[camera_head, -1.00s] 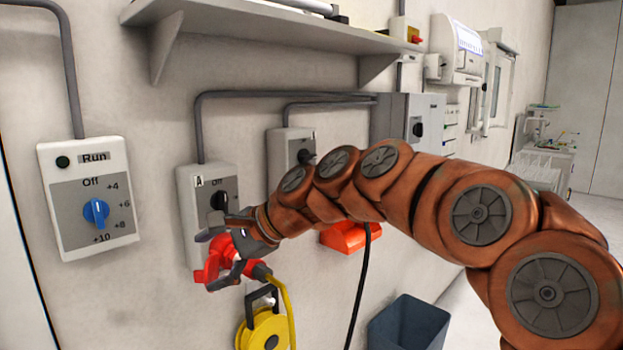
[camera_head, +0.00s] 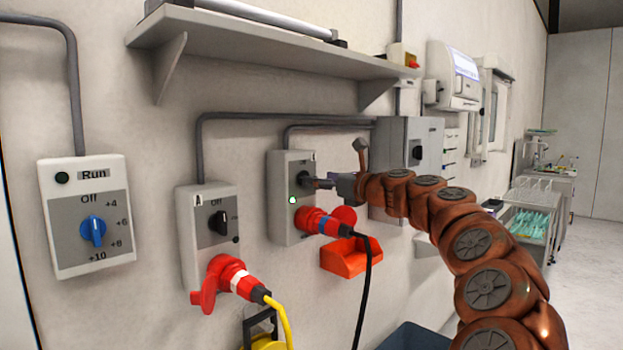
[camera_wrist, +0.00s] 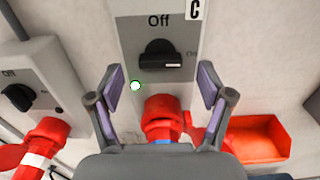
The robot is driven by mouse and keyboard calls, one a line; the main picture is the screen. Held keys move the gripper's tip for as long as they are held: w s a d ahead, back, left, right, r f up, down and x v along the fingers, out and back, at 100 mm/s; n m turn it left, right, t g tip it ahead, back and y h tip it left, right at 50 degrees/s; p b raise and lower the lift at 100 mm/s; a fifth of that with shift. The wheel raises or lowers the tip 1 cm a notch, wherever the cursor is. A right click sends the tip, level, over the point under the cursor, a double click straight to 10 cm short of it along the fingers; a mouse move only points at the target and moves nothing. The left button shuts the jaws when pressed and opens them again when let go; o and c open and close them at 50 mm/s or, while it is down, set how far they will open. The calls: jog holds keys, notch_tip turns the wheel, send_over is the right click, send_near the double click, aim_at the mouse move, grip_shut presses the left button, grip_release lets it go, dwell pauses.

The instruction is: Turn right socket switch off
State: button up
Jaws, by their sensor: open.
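The right socket box (camera_head: 283,222), light grey, is on the wall with a black rotary switch (camera_head: 306,180) and a lit green lamp (camera_head: 292,200). In the wrist view its switch (camera_wrist: 160,60) lies sideways, its white mark pointing right to "On", with "Off" above and label "C". A red plug (camera_head: 318,222) with a black cable is in its socket. My gripper (camera_head: 320,183) is open and empty in front of the switch; in the wrist view its fingers (camera_wrist: 160,88) stand apart, left and right below the switch. Contact cannot be told.
Left of it is socket box A (camera_head: 188,235) with its own switch and a red plug (camera_head: 230,280) on a yellow cable. A red bin (camera_head: 350,257) hangs to the lower right. A grey cabinet (camera_head: 408,150) stands right, and a shelf (camera_head: 270,45) runs above.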

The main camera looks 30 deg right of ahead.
jog(key=shift+x, duration=1.75)
jog(key=c, duration=1.2)
